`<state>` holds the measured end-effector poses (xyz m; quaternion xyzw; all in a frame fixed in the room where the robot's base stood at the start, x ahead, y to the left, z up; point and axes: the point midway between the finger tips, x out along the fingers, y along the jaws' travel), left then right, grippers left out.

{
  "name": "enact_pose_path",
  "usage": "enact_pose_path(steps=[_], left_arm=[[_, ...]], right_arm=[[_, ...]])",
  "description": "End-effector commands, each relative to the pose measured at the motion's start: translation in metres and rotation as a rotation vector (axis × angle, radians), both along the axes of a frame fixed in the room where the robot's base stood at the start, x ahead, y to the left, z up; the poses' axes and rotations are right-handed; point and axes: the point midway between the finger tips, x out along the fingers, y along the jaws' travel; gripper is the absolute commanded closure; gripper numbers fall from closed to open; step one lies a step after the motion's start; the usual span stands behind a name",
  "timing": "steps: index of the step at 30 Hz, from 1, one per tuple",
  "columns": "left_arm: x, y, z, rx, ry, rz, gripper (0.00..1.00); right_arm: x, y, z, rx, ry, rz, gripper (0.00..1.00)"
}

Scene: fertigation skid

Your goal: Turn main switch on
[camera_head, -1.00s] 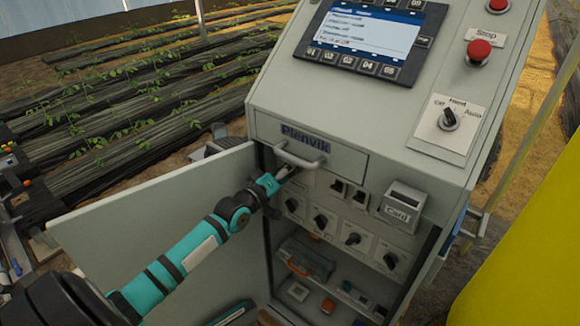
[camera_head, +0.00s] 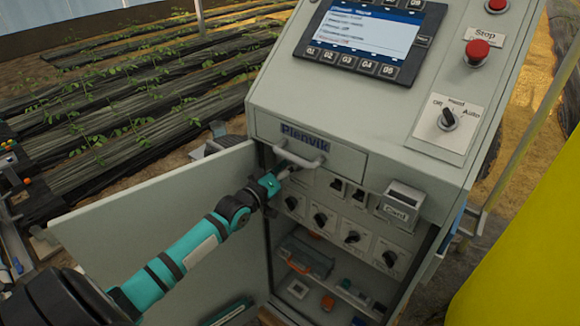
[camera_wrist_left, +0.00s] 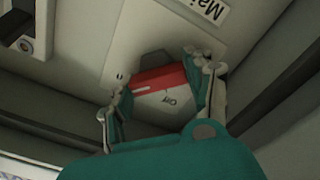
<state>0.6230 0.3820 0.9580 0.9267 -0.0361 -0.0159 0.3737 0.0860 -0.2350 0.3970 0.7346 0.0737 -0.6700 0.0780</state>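The main switch (camera_wrist_left: 155,80), with a red band and a grey face marked "Off", shows in the left wrist view. A white label (camera_wrist_left: 208,10) beside it reads "Mai", cut off by the frame edge. My left gripper (camera_wrist_left: 160,92) has one finger on each side of the switch; whether they press on it I cannot tell. In the head view the left gripper (camera_head: 287,171) reaches into the top of the open cabinet (camera_head: 385,125), just under the drawer handle (camera_head: 300,158). There its fingertips and the switch are mostly hidden. My right gripper is not in view.
The cabinet door (camera_head: 160,205) stands open to the left, behind my left arm. Several black knobs (camera_head: 352,238) and a card reader (camera_head: 400,203) sit right of the gripper. A red stop button (camera_head: 478,52) and selector (camera_head: 448,118) are on the sloped panel.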

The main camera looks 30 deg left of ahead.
Motion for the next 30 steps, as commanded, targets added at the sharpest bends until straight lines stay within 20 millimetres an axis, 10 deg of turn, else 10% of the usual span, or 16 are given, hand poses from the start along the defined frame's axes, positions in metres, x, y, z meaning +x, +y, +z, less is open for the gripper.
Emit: enact_pose_path(steps=[16,30], left_arm=[[-0.008,0.001,-0.001,-0.004,0.001,0.001,0.24],[-0.094,0.007,-0.001,-0.002,0.003,0.0,0.24]], right_arm=[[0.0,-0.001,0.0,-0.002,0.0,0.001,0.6],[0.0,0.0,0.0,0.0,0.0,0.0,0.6]])
